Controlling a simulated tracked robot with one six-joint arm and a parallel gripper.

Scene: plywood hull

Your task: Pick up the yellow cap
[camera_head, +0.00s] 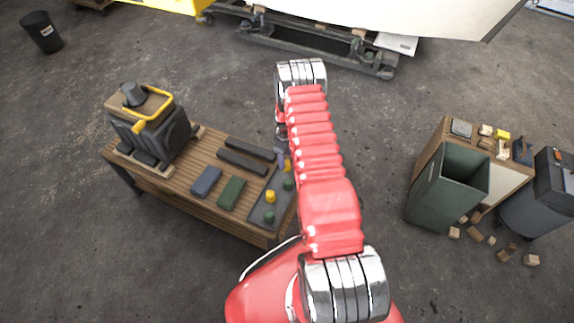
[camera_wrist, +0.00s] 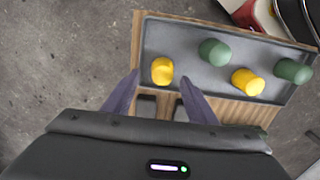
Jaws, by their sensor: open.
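Two yellow caps lie in a shallow grey tray (camera_wrist: 190,88) on the wooden bench. One yellow cap (camera_wrist: 162,70) is at the tray's left end in the wrist view, between and just beyond my fingertips. It shows in the head view (camera_head: 287,166), close to my gripper (camera_head: 281,155). The other yellow cap (camera_wrist: 248,82) is farther right, and in the head view (camera_head: 270,196) it sits nearer the tray's middle. My gripper (camera_wrist: 159,77) is open and empty, its purple fingers on either side of the first cap. Whether they touch it, I cannot tell.
Two green caps (camera_wrist: 214,52) (camera_wrist: 293,70) share the tray. Blue and green blocks (camera_head: 207,181) (camera_head: 232,193), dark bars (camera_head: 245,158) and a black machine with a yellow handle (camera_head: 148,120) stand on the bench. A green bin (camera_head: 440,190) is at right.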

